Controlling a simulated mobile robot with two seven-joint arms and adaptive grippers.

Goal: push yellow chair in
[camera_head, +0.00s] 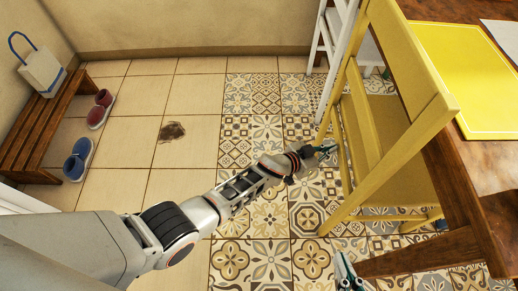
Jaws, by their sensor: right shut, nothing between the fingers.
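The yellow chair (410,62) stands upright at the right, beside the wooden table (487,172). Part of its seat and legs shows behind its yellow frame. My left arm reaches in from the lower left, and my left gripper (326,150) is close to the chair's left-hand upright. I cannot tell whether it touches the chair, or whether its small dark fingers are open or shut. My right gripper (347,274) shows at the bottom edge, low and left of the table's wooden leg; it is shut and empty.
A yellow mat (468,75) lies on the table. A white chair or ladder-like frame (341,45) stands behind the yellow chair.

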